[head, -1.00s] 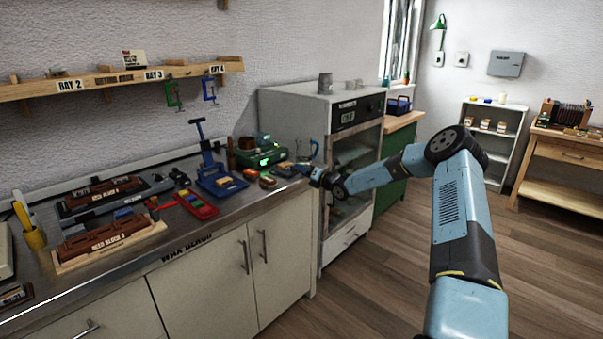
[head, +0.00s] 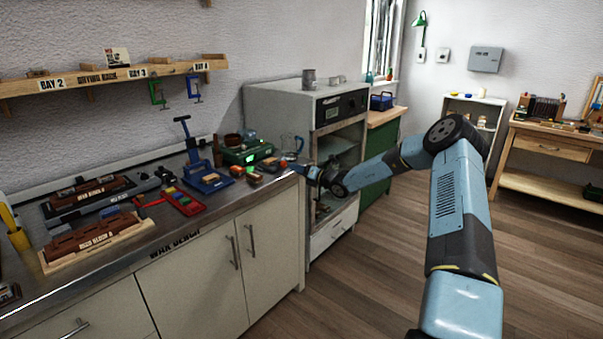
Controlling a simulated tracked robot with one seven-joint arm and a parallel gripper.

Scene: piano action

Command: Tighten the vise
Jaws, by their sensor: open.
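A blue device with an upright post and a cross handle (head: 197,158) stands on the bench. It looks like the vise, but it is small and I cannot be sure; its jaws cannot be made out. My gripper (head: 293,166) is at the right end of the bench, to the right of the blue device and apart from it. It points left toward small items on the bench corner. It is open, and its fingers are small and partly lost against the clutter. I see nothing held in it.
The wooden floor (head: 370,280) is clear.

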